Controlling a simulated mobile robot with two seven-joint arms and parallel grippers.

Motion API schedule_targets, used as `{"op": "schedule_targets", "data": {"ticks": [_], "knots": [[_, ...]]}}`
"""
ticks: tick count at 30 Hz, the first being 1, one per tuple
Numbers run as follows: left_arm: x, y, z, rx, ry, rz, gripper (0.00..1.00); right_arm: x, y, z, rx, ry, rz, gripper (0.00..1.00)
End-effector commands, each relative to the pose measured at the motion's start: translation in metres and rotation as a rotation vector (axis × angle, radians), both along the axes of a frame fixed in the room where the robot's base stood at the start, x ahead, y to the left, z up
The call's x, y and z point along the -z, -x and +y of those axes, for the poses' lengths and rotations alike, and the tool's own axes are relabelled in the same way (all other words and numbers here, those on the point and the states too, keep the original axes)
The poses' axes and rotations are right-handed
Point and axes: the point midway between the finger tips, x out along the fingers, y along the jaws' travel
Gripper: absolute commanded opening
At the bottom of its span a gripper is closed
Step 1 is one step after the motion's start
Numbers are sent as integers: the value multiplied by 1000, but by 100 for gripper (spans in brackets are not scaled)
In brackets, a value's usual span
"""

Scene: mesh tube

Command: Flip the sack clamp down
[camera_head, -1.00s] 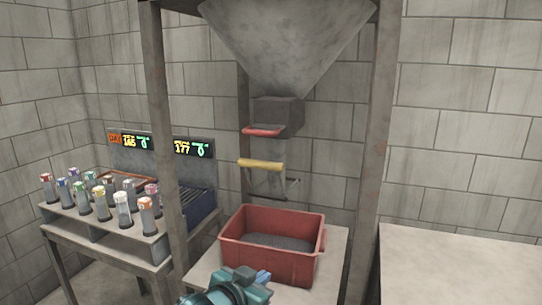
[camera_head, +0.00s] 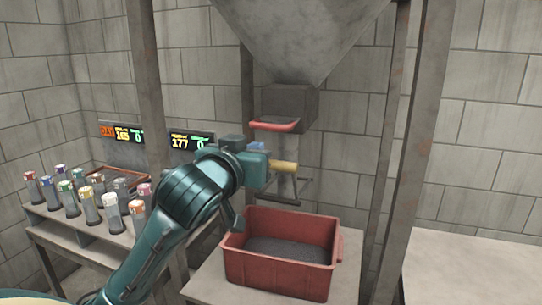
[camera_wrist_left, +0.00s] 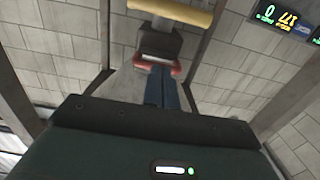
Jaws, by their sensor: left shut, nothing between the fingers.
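The sack clamp is a thin metal frame with a yellow bar (camera_head: 285,167) across its top, hanging below the hopper's spout. The bar's left part is hidden behind my left gripper. In the left wrist view the yellow bar (camera_wrist_left: 172,10) crosses the top edge. My left gripper (camera_head: 257,147) is raised at the bar's left end, its blue fingers shut and empty. The fingers also show in the left wrist view (camera_wrist_left: 163,88), pointing toward a red handle. I cannot tell whether the gripper touches the bar. My right gripper is out of view.
The hopper (camera_head: 300,35) has a red handle (camera_head: 275,125) above the clamp. A red tub (camera_head: 280,277) of dark grains stands below. Steel posts (camera_head: 415,150) flank the space. Capped tubes (camera_head: 110,213) stand at left, near a lit display (camera_head: 190,141). The right tabletop (camera_head: 475,265) is bare.

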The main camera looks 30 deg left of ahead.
Motion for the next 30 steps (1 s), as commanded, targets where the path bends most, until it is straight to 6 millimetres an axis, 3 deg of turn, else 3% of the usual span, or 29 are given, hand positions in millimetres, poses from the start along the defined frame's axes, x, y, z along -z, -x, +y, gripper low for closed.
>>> {"op": "schedule_targets", "data": {"ticks": [10,23,30], "knots": [[0,-13,3,-1,0,2,0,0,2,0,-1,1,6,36],[3,-98,24,0,0,3,0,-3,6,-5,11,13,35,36],[36,-86,21,1,-3,5,0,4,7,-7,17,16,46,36]]}}
